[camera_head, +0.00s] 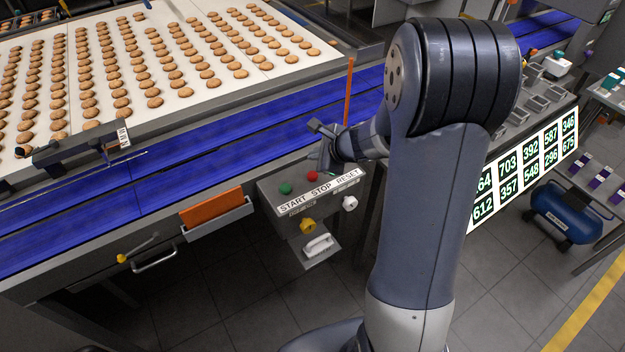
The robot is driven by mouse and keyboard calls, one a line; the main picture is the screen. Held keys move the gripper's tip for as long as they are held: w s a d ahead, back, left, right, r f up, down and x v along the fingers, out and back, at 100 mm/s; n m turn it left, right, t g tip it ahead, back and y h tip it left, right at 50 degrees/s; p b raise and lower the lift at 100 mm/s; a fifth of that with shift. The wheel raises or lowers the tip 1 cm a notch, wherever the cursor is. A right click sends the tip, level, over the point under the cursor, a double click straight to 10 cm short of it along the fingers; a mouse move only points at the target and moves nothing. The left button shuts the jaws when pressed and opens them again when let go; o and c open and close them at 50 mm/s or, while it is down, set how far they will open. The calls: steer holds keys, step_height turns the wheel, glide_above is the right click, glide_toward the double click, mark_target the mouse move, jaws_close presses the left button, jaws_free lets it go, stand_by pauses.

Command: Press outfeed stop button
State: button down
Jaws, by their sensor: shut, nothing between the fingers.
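A grey control box (272,200) hangs on the front side of the conveyor, labelled START STOP RESET. A green button (286,187) sits at its left and a red button (312,176) sits in the middle, above the word STOP. The spot above RESET is largely hidden by my gripper. My gripper (325,168) is just right of the red button, pointing down at the box, with its fingers shut and empty. I cannot tell whether the fingertips touch the box top.
A blue conveyor belt (140,190) runs behind the box, beside a white belt (300,72) with rows of biscuits. An orange post (348,90) rises behind my gripper. A yellow knob (307,226) and a white knob (350,203) stick out of the box front.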

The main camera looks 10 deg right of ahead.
mark_target(316, 176)
steer(key=shift+f+b, duration=1.55)
steer(key=shift+f, duration=0.55)
stand_by(0.3)
steer(key=shift+f+b, duration=0.4)
steer(key=shift+b, duration=0.15)
steer(key=shift+f+b, duration=0.55)
stand_by(0.6)
steer(key=shift+r, duration=0.1)
steer(key=shift+r+p, duration=0.75)
steer(key=shift+r, duration=0.15)
steer(key=shift+r, duration=0.1)
step_height(316, 176, up, 5)
steer(key=p, duration=0.4)
